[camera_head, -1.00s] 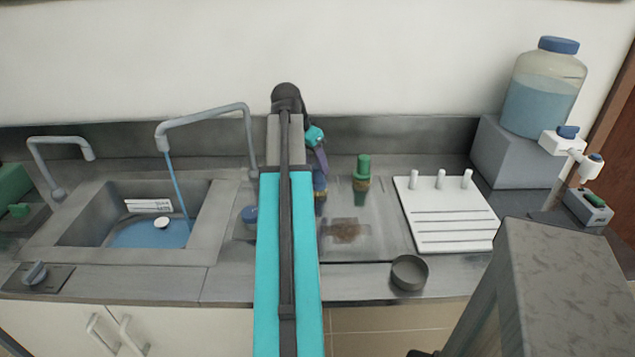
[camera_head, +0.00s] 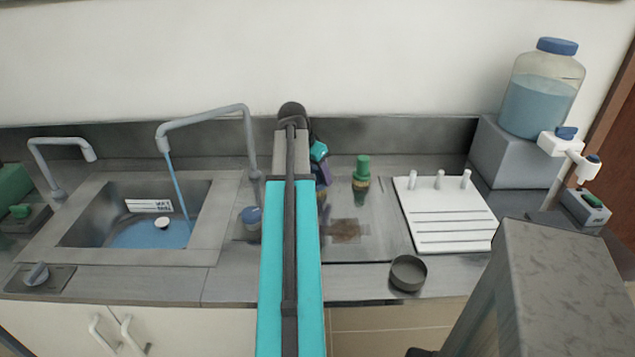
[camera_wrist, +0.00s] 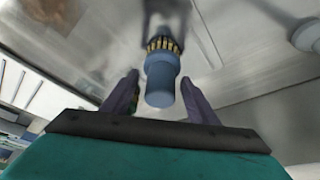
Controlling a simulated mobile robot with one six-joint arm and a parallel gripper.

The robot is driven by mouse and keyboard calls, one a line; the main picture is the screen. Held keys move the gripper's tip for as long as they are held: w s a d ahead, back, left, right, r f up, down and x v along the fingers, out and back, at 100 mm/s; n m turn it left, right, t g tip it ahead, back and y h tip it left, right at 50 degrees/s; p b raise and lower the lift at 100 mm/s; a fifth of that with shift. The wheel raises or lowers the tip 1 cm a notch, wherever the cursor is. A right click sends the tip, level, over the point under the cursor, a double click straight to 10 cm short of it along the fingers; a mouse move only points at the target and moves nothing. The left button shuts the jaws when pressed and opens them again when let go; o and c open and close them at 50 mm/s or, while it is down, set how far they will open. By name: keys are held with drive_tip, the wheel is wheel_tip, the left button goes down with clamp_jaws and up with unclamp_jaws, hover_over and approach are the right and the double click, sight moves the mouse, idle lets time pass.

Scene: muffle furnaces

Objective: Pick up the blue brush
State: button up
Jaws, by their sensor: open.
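The blue brush (camera_wrist: 161,82) shows in the wrist view with its blue handle end towards me and a band of yellowish bristles (camera_wrist: 165,44) beyond it. My gripper (camera_wrist: 159,77) is open, with one dark finger on each side of the handle and a visible gap on both sides. In the head view my arm covers most of the brush and the gripper; only part of a purple finger (camera_head: 324,173) shows beside the arm. A similar green brush (camera_head: 362,181) stands upright to the right.
A sink (camera_head: 85,215) with running water is at left. A white rack board (camera_head: 450,231) with pegs and a round dark dish (camera_head: 408,273) are at right. A large bottle (camera_head: 541,92) stands on a grey block.

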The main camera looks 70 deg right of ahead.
idle(0.4)
drive_tip(key=c, duration=0.8)
drive_tip(key=shift+r, duration=0.1)
drive_tip(key=shift+r+b, duration=0.35)
drive_tip(key=shift+r, duration=1.2)
drive_tip(key=shift+a+r, duration=0.15)
drive_tip(key=shift+a, duration=0.05)
drive_tip(key=a+r+b, duration=0.1)
drive_tip(key=a+b, duration=0.1)
drive_tip(key=a, duration=1.3)
drive_tip(key=shift+w+a+r, duration=0.15)
drive_tip(key=shift+a+r, duration=0.1)
drive_tip(key=shift+a, duration=0.05)
